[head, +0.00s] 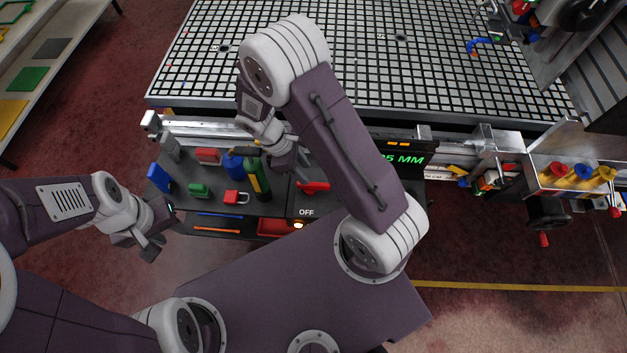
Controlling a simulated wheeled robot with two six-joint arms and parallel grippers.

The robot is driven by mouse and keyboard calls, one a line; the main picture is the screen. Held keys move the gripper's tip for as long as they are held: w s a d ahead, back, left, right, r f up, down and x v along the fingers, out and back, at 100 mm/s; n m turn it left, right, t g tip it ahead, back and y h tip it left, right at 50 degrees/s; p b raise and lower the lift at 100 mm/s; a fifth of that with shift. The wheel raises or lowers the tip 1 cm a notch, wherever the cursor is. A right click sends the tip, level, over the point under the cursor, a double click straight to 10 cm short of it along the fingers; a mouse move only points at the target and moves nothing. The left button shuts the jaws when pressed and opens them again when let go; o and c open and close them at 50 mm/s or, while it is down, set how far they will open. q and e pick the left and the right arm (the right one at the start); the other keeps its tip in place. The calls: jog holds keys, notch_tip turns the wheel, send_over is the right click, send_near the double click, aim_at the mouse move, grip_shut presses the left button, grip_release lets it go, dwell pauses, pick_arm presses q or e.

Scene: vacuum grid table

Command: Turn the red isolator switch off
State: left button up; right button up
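The red isolator switch (314,187) is a red handle on the dark panel below the vacuum grid table. Its handle lies roughly crosswise, above a white "OFF" label (306,212). My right gripper (290,163) hangs from above, up and to the left of the handle, and appears apart from it. Its fingers are small and partly hidden by its own body, so its opening is unclear. My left gripper (150,245) is low at the left, away from the switch, with nothing visible in it; its opening is also unclear.
A dark shelf left of the switch holds a red padlock (236,197), a green block (199,190), a blue item (159,177), a red block (207,155) and bottles (257,178).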

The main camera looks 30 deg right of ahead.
aim_at(316, 184)
jog(key=b+x, duration=0.1)
jog(key=x, duration=0.7)
jog(key=shift+d+f, duration=0.2)
jog(key=shift+f, duration=0.15)
grip_shut()
